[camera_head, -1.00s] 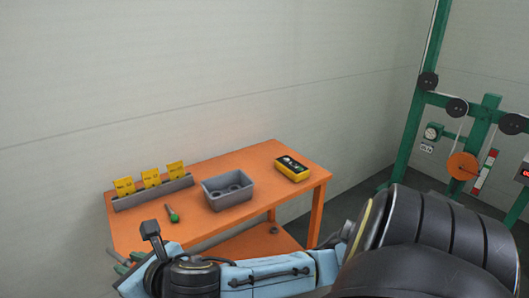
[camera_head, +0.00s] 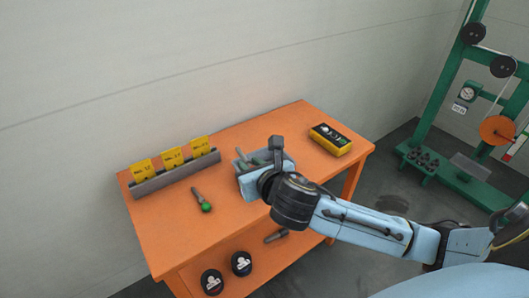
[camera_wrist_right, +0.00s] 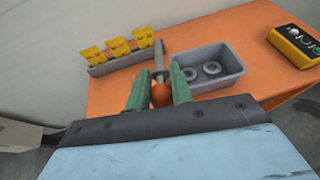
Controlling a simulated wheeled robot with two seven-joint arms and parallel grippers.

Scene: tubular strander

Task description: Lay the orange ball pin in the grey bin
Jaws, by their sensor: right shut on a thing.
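The orange ball pin shows in the right wrist view as an orange ball (camera_wrist_right: 160,95) with a grey shaft (camera_wrist_right: 158,58) pointing away. My right gripper (camera_wrist_right: 157,88) is shut on it, with a green finger on each side of the ball. The grey bin (camera_wrist_right: 218,83) stands on the table just right of the pin in that view, with two grey rings inside. In the head view my right gripper (camera_head: 255,162) is at the bin (camera_head: 253,188) and partly covers it; the pin cannot be made out there. My left gripper is not in view.
A pin with a green ball (camera_head: 206,207) lies on the orange table (camera_head: 170,240). A grey rack (camera_head: 178,178) with yellow cards stands at the back left, a yellow box (camera_head: 329,139) at the right. Dark round items (camera_head: 241,263) sit on the lower shelf. A green machine frame stands right.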

